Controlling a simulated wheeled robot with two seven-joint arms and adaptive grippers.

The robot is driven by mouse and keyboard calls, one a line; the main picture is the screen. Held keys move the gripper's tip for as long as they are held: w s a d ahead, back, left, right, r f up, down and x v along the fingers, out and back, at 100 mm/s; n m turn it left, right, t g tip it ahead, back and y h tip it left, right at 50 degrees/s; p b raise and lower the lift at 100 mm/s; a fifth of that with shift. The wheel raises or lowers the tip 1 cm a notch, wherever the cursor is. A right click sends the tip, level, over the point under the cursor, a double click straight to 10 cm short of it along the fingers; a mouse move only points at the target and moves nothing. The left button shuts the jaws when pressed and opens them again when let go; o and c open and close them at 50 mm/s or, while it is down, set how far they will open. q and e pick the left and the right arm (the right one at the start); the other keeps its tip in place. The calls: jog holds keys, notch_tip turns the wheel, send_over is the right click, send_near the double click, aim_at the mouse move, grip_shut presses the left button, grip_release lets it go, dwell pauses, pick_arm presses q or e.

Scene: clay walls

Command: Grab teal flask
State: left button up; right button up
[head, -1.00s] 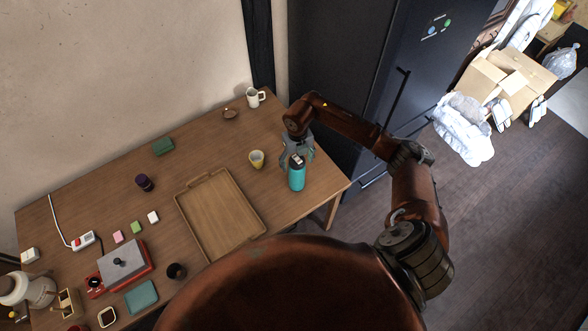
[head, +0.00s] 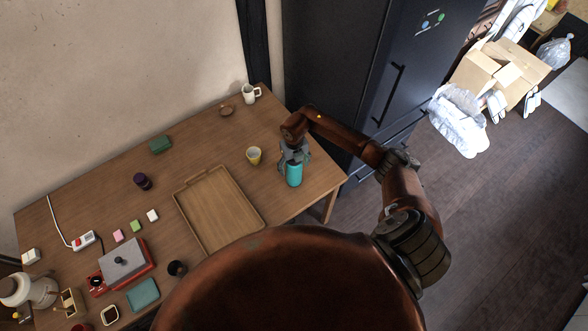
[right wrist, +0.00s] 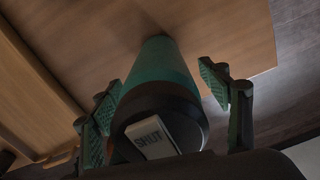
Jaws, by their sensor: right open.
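The teal flask (head: 294,175) stands upright on the right end of the wooden table in the head view. Its dark lid carries a pale tab marked "SHUT", and the flask fills the middle of the right wrist view (right wrist: 162,72). My right gripper (head: 294,158) is over the top of the flask. In the right wrist view its two green-padded fingers (right wrist: 168,105) are open, one on each side of the flask. A gap shows between the flask and the right-hand finger; contact at the left-hand finger is hard to tell. My left gripper is not in view.
A wooden tray (head: 262,222) lies further left. A white mug (head: 250,94) is near the wall. The table's right edge is near the flask, with a dark fridge (head: 335,75) behind.

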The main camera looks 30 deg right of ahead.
jog(key=shift+c, duration=1.3)
jog(key=c, duration=1.4)
jog(key=shift+r, duration=0.1)
